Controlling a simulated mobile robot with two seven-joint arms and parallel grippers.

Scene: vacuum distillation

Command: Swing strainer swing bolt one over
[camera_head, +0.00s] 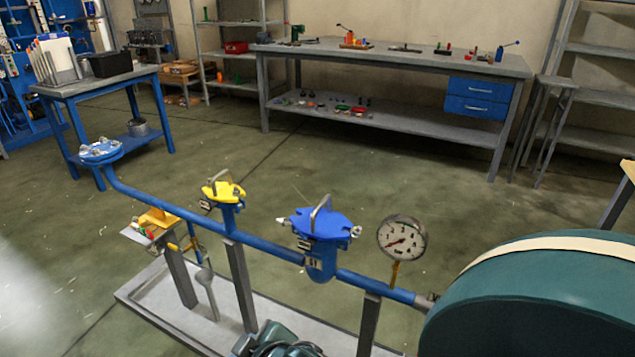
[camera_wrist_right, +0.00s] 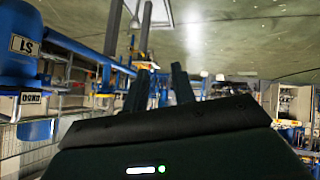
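A strainer with a blue lid (camera_head: 335,224) and an arched metal handle (camera_head: 319,213) stands on the blue pipe in the head view. Silvery swing bolts show at its left edge (camera_head: 283,221) and right edge (camera_head: 356,232); I cannot tell which is bolt one. In the right wrist view a blue body (camera_wrist_right: 18,72) with an S1 plate (camera_wrist_right: 22,45) is at the left edge. My right gripper (camera_wrist_right: 158,80) shows only there, its two dark fingers apart with nothing between them. It is apart from the blue body. My left gripper is not in view.
A yellow-lidded fitting (camera_head: 222,190) and another blue-lidded one (camera_head: 100,150) sit farther left along the pipe (camera_head: 170,206). A pressure gauge (camera_head: 402,238) stands right of the strainer, and a large green tank (camera_head: 545,300) is beyond it. Open floor lies behind.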

